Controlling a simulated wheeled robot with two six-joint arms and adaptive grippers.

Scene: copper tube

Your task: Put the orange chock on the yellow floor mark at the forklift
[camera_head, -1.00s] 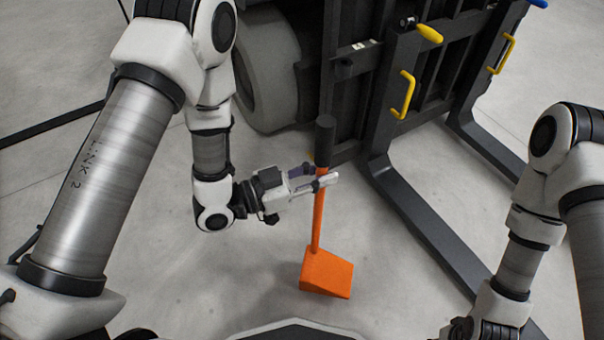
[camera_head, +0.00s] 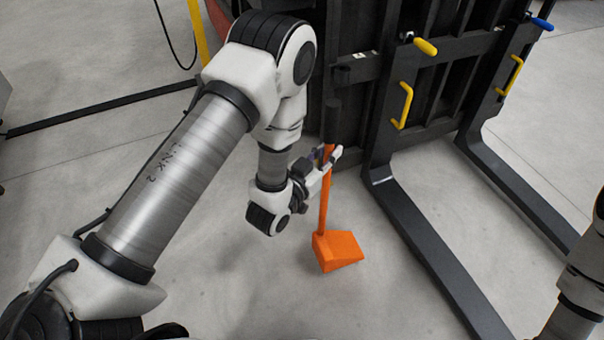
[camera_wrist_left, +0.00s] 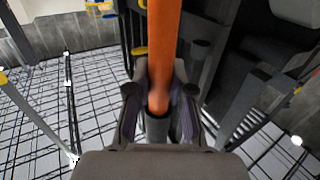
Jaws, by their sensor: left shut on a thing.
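The orange chock (camera_head: 338,250) is a wedge on a long orange handle with a black upper end. My left gripper (camera_head: 329,160) is shut on the handle, just below the black part. The wedge hangs below, over the grey floor; I cannot tell whether it touches it. In the left wrist view the orange handle (camera_wrist_left: 164,45) runs between the fingers (camera_wrist_left: 160,108). The forklift (camera_head: 345,70), with its black carriage and forks, stands behind and to the right of the chock. I cannot make out the yellow floor mark. My right gripper is out of view.
The near fork (camera_head: 425,245) runs along the floor to the right of the chock, and the far fork (camera_head: 520,190) lies beyond it. Yellow handles (camera_head: 404,105) sit on the carriage. A yellow post (camera_head: 199,35) shows behind my left arm. Bare floor lies around the wedge.

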